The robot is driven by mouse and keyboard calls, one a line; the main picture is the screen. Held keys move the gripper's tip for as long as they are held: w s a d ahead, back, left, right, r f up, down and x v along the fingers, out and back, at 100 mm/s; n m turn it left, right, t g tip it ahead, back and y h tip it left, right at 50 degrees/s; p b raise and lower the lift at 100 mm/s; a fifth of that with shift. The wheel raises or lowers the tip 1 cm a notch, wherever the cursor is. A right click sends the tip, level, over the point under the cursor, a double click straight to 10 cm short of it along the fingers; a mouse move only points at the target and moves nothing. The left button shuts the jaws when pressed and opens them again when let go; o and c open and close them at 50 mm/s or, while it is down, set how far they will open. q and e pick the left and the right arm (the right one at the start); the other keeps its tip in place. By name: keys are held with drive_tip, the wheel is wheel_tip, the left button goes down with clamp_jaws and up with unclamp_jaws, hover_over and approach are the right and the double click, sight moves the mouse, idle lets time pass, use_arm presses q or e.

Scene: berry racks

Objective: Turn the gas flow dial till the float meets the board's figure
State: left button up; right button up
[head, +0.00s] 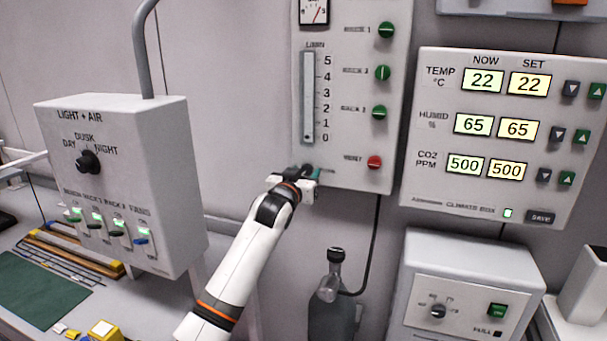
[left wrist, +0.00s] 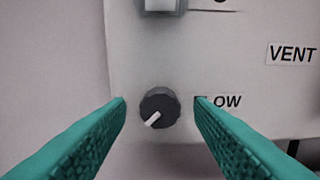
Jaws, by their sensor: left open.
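The gas flow dial (left wrist: 160,108) is a round dark knob with a white pointer aimed to the lower left, beside a partly covered label ending in "OW". My left gripper (head: 308,174) is at the bottom left of the gas panel (head: 345,160). In the left wrist view its two teal fingers stand open, one on each side of the dial, with visible gaps. The flow tube (head: 308,95) is upright beside a scale from 0 to 5. A dark spot near 0 may be the float, too small to be sure. No written board shows. My right gripper is not in view.
A climate box (head: 490,190) with lit figures hangs to the right. A light box (head: 125,180) stands left. A bottle (head: 333,310) stands below the panel.

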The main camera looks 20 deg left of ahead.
use_arm(q)
drive_tip(key=c, duration=1)
